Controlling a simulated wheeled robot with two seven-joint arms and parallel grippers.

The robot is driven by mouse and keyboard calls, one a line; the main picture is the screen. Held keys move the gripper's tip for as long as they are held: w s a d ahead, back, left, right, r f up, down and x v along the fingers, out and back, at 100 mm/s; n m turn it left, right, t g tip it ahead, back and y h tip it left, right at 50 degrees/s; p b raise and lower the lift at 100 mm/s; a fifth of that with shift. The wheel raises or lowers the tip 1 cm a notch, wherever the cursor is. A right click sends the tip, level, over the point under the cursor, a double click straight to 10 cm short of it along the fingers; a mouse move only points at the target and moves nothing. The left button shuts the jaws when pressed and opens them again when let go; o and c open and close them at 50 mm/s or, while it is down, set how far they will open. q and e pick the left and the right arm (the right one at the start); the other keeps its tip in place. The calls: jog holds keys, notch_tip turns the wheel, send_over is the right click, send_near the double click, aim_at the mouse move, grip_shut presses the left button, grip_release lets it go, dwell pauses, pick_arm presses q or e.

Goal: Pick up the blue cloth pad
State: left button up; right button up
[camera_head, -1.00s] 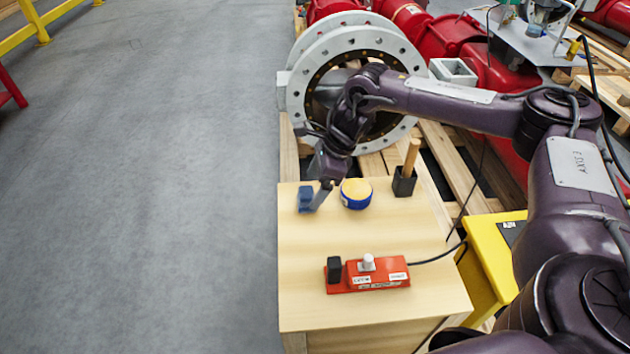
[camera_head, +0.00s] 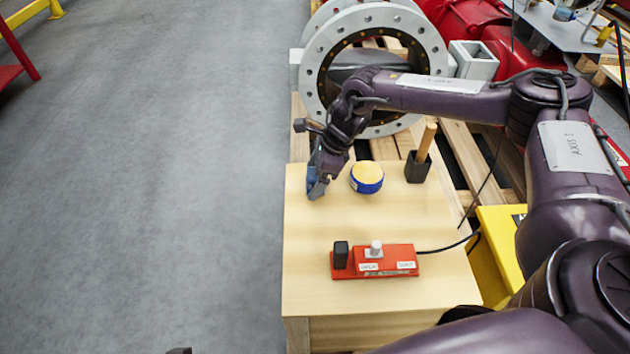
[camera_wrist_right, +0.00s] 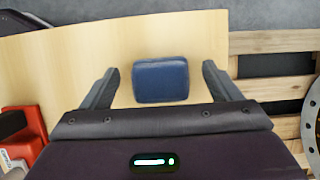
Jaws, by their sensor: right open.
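The blue cloth pad (camera_wrist_right: 161,80) lies on the wooden table top, seen in the right wrist view between the two fingers of my right gripper (camera_wrist_right: 160,85). The fingers are spread wide, with bare table showing on both sides of the pad, so the gripper is open and not touching it there. In the head view my right gripper (camera_head: 320,187) is over the far left corner of the table, and a blue patch of the pad (camera_head: 313,183) shows beside the fingers, mostly hidden.
A blue and yellow round tin (camera_head: 367,177) stands right of my gripper. A red control box (camera_head: 375,262) with a cable sits nearer. The table (camera_head: 330,222) is clear between. A flanged valve (camera_head: 320,55) stands behind.

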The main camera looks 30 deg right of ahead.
jog(key=shift+c, duration=0.3)
jog(key=c, duration=1)
jog(key=shift+r, duration=0.1)
jog(key=shift+c, duration=0.2)
pick_arm(q)
jog(key=a+p, duration=0.1)
jog(key=s+a+r+g+y+p, duration=0.1)
jog(key=s+a+g+p, duration=0.1)
jog(key=a, duration=0.1)
jog(key=shift+r+n+y, duration=0.2)
jog(key=shift+n+y, duration=0.1)
jog(key=shift+n, duration=0.1)
pick_arm(e)
notch_tip(320, 180, up, 20)
jog(key=o, duration=0.3)
jog(key=shift+c, duration=0.9)
